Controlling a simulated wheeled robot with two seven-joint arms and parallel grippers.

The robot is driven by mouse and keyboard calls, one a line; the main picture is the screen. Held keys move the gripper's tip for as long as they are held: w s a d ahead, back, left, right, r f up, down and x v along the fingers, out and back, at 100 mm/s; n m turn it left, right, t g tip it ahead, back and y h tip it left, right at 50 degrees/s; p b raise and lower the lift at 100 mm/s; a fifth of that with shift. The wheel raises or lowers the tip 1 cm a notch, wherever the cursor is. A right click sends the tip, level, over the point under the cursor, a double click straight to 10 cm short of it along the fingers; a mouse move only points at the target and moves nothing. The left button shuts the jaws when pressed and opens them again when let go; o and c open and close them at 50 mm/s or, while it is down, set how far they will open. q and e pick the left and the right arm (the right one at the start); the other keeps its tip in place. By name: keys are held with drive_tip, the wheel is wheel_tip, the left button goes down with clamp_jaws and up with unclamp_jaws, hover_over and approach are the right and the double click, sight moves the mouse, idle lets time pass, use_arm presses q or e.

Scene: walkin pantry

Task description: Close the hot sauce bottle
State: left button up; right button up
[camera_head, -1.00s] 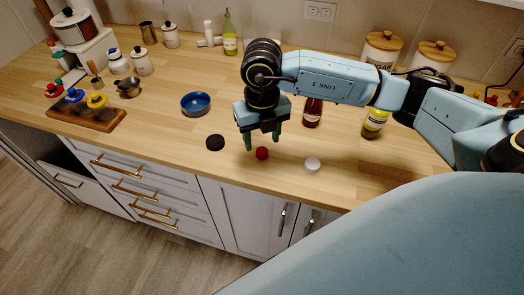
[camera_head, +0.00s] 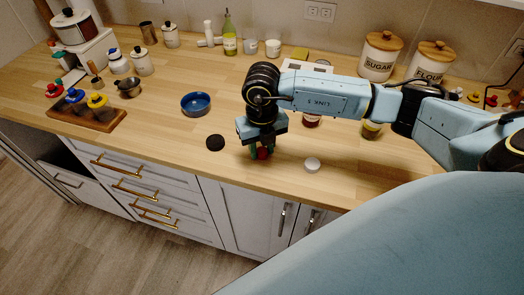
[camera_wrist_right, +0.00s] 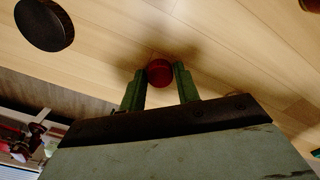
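A small red cap (camera_head: 263,154) lies on the wooden counter near its front edge. My right gripper (camera_head: 262,152) points down over it, with one green finger on each side. In the right wrist view the red cap (camera_wrist_right: 159,72) fills the gap between the fingertips, which appear to touch its sides. The cap seems still at counter level. A red bottle (camera_head: 311,121), likely the hot sauce, stands behind and right of the gripper; my arm hides most of it, including its top. My left gripper is not in view.
A black lid (camera_head: 215,142) lies left of the gripper and a white lid (camera_head: 312,164) lies right of it. A yellow bottle (camera_head: 371,130) is partly hidden behind my arm. A blue bowl (camera_head: 196,103) stands further back left. The counter between these things is clear.

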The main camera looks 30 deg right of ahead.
sight(262, 150)
drive_tip(key=c, duration=0.5)
drive_tip(key=shift+r, duration=0.1)
wheel_tip(262, 150, up, 10)
drive_tip(key=shift+f, duration=0.1)
idle(0.4)
